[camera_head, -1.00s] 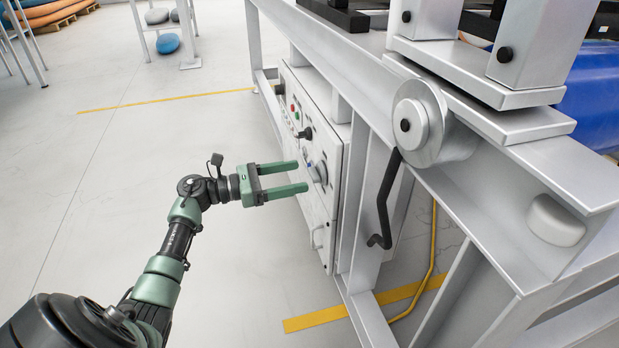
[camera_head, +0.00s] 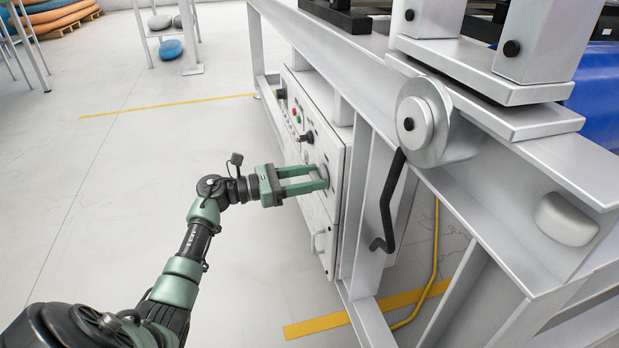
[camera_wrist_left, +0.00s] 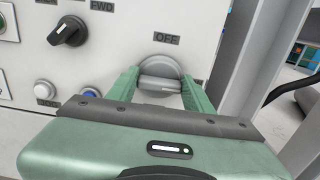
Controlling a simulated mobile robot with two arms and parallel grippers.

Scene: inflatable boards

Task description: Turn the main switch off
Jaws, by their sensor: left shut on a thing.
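The main switch (camera_wrist_left: 162,72) is a grey round knob with a raised grip bar, under an OFF label (camera_wrist_left: 166,38) on the front of a light grey control cabinet (camera_head: 315,208). In the left wrist view the knob lies between the two green fingers. My left gripper (camera_head: 322,178) reaches the cabinet front from the left, with its fingers on either side of the knob and shut on it. In the head view the fingers largely hide the knob. The grip bar looks roughly level in the wrist view. My right gripper is not in view.
Left of the switch are a black selector (camera_wrist_left: 68,31) marked FWD, a white button (camera_wrist_left: 44,90) and a blue button (camera_wrist_left: 102,94). A black crank handle (camera_head: 386,205) hangs from the metal frame right of the cabinet.

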